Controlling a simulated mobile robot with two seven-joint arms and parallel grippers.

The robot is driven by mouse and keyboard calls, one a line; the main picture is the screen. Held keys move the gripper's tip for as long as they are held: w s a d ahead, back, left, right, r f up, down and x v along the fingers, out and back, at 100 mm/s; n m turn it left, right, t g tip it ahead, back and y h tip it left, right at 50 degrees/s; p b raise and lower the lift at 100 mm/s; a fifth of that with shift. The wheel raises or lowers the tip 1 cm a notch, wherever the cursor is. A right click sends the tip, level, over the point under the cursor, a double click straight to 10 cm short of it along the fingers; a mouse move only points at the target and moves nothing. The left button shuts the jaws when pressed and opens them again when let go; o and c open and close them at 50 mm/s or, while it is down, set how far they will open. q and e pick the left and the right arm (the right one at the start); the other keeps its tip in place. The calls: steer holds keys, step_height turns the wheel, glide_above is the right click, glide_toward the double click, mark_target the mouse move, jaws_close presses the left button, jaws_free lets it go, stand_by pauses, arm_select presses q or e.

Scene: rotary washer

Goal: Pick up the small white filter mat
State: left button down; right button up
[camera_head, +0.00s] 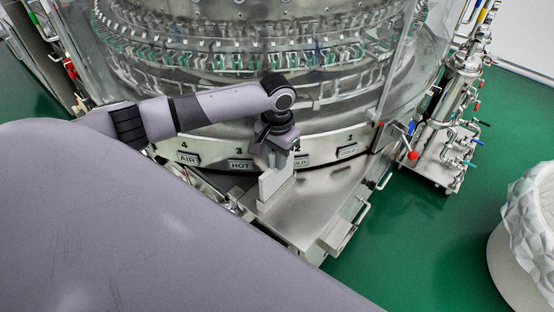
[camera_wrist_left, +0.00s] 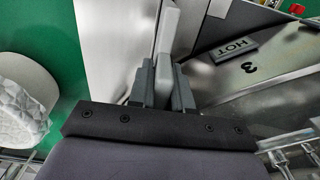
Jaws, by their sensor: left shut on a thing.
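The small white filter mat (camera_head: 273,184) is a thin pale slab standing on edge at the metal ledge in front of the washer in the head view. My left gripper (camera_head: 272,163) points down over its upper part and is shut on it. In the left wrist view the white mat (camera_wrist_left: 166,32) runs up from between the two grey fingers of the left gripper (camera_wrist_left: 163,75). I cannot tell whether the mat's lower edge touches the ledge. My right gripper is in neither view.
The round washer (camera_head: 270,60) with clear walls fills the back. Its front band carries labels such as HOT (camera_head: 240,165). The metal ledge (camera_head: 312,205) has bare room right of the mat. A white textured container (camera_head: 530,225) stands at far right on the green floor (camera_head: 425,240).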

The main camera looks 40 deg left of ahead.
arm_select(q)
step_height(320, 180, up, 28)
steer(key=p, duration=0.8)
steer(key=shift+r, duration=0.15)
stand_by(0.9)
